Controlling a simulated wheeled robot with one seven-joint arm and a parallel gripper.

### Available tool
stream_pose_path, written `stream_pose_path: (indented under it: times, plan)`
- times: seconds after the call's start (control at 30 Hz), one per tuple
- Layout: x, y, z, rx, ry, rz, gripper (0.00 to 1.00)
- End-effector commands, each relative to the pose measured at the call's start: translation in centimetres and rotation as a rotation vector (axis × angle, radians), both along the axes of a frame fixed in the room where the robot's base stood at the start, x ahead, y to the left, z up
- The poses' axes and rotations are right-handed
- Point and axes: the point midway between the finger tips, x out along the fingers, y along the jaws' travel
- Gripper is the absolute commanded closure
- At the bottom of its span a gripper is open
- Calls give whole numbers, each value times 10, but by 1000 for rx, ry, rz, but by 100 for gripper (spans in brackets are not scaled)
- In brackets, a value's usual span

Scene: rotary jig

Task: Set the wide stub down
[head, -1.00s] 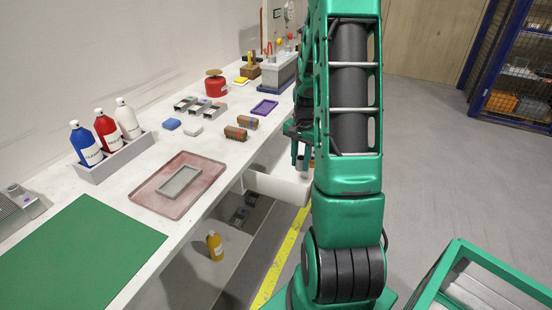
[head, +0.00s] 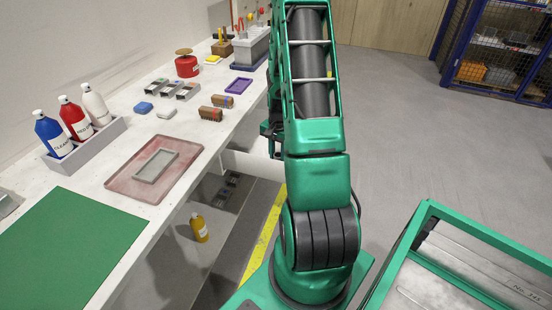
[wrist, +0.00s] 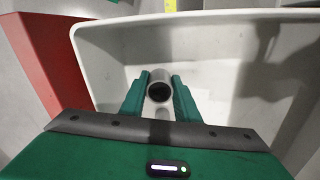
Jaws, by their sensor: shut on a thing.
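The wide stub (wrist: 159,88) is a short grey metal tube with a dark open end, seen in the wrist view. My gripper (wrist: 160,97) is shut on it, with one green finger on each side. The stub is over the inside of a pale bin (wrist: 215,62), and I cannot tell whether it touches the floor of the bin. In the head view my arm hides the stub and most of my gripper. A white bin (head: 250,165) shows there, beside the bench and partly behind my arm.
A red surface (wrist: 45,70) stands left of the pale bin. The bench carries a pink tray (head: 122,182), a green mat (head: 65,245) and a rack of bottles (head: 90,145). A yellow bottle (head: 200,228) stands on the lower shelf. A green-framed cart (head: 400,245) is at right.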

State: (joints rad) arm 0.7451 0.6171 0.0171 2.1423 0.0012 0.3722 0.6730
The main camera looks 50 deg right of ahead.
Motion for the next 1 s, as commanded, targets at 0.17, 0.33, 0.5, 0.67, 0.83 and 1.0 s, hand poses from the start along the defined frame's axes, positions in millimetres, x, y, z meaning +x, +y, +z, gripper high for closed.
stream_pose_path:
  times: [0.17,0.33,0.5,0.67,0.83,1.0]
  plan:
    - [0,0,-2,1,1,0,94]
    - [0,0,-2,0,1,0,53]
    - [0,0,-2,0,1,0,53]
    - [0,0,2,-1,0,0,53]
    - [1,-1,23,-3,-2,1,53]
    - [1,0,58,-4,-3,1,53]
